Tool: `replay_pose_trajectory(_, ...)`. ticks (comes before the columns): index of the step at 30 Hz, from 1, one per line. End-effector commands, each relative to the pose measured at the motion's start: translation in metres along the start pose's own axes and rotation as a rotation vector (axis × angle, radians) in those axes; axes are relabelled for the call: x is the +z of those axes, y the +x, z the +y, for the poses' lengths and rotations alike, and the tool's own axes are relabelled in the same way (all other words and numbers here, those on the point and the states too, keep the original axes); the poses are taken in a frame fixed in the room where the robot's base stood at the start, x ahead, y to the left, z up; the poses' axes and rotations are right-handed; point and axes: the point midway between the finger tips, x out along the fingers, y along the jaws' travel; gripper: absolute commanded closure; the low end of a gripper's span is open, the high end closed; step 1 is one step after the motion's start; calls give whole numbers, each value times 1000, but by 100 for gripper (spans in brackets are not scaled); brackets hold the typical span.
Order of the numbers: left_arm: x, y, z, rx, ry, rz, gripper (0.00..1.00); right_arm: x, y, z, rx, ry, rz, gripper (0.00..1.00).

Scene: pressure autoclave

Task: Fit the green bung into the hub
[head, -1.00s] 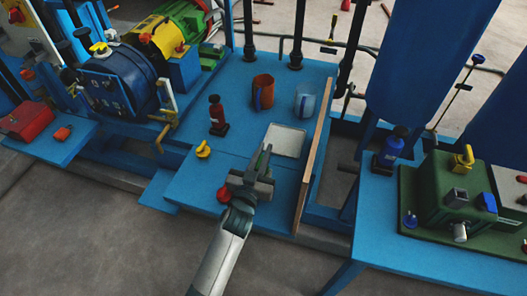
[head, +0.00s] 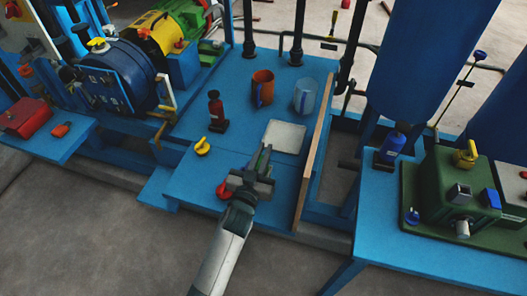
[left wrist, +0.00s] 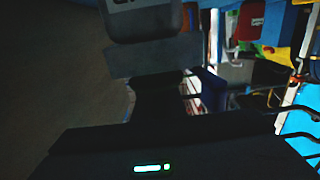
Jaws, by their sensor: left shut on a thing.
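My left gripper (head: 260,164) is over the near part of the blue table, just in front of a pale tray. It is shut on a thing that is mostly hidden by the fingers. A small greenish part shows there, and I take it to be the green bung, which shows nowhere else. In the left wrist view, the dark gripper parts fill the middle, and I cannot make out the held thing. A green box (head: 433,195) at right has grey fittings on it; I cannot tell whether one of them is the hub. My right gripper is not in view.
Near the gripper are a red knob-like piece (head: 223,190), a yellow one (head: 202,146) and the pale tray (head: 285,137). A red bottle (head: 216,108), an orange mug (head: 263,85) and a grey-blue mug (head: 304,97) stand behind. A wooden board (head: 315,155) edges the table's right side.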

Motion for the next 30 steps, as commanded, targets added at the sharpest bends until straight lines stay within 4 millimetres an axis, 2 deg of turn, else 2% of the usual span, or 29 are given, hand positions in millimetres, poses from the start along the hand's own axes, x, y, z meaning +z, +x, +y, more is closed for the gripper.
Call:
replay_pose_trajectory(17,12,0,0,0,-2,0,100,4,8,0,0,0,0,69)
replay_pose_trajectory(18,12,0,0,0,-2,0,87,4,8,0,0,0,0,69)
replay_pose_trajectory(21,12,0,0,0,-1,0,68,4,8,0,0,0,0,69)
replay_pose_trajectory(30,12,0,0,0,-1,0,68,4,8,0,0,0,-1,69)
